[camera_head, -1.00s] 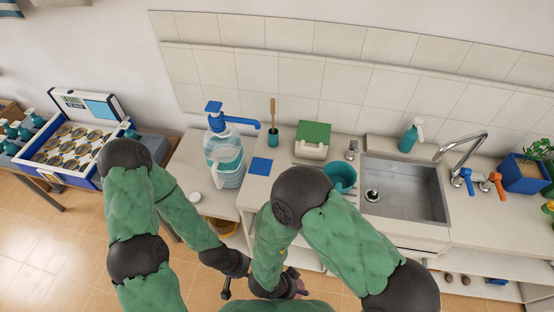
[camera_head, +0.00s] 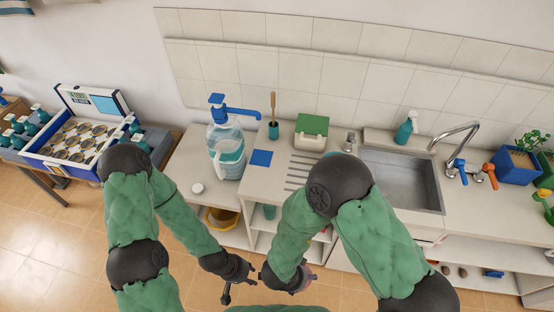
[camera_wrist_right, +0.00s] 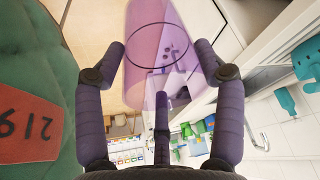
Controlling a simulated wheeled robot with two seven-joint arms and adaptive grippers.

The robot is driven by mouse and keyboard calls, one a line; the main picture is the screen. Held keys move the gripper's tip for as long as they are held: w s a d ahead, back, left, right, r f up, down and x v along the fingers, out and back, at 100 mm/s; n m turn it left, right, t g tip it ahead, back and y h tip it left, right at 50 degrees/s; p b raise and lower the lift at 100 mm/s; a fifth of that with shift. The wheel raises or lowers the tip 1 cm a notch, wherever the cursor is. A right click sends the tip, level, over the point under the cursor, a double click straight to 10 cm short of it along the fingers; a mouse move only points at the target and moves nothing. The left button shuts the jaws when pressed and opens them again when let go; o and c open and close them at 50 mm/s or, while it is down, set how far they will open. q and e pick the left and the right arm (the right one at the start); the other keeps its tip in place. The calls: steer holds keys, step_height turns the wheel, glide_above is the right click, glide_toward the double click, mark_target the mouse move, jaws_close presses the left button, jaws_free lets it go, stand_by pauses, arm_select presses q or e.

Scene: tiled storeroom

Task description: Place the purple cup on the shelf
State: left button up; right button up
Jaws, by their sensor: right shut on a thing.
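The purple cup (camera_wrist_right: 182,20) is see-through and sits between the dark fingers of my right gripper (camera_wrist_right: 160,52) in the right wrist view. The gripper is shut on it. In the head view my right gripper (camera_head: 293,280) is low at the front, below the counter, and only a bit of purple shows beside it. My left gripper (camera_head: 238,280) is to its left, with its fingers apart and empty. An open shelf (camera_head: 264,244) shows under the counter behind the right arm, partly hidden. Another low shelf (camera_head: 500,282) runs under the sink counter at the right.
The counter (camera_head: 258,184) above holds a blue-lidded water jug (camera_head: 228,150), a green-lidded box (camera_head: 311,131) and a sink (camera_head: 405,180). A yellow bin (camera_head: 222,219) stands under the left counter. A teal bottle (camera_head: 269,211) is on the open shelf.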

steer(key=w+d+r+n+t+y, duration=0.1)
steer(key=w+d+r+n+y, duration=0.1)
steer(key=w+d+r+n, duration=0.55)
steer(key=w+d+r+n+t+y, duration=0.25)
steer(key=w+r+n, duration=0.25)
steer(key=w, duration=0.6)
step_height(320, 180, down, 21)
steer(key=g+b, duration=0.1)
steer(key=b, duration=2)
steer(key=shift+w+d+h, duration=0.25)
steer(key=shift+h, duration=0.1)
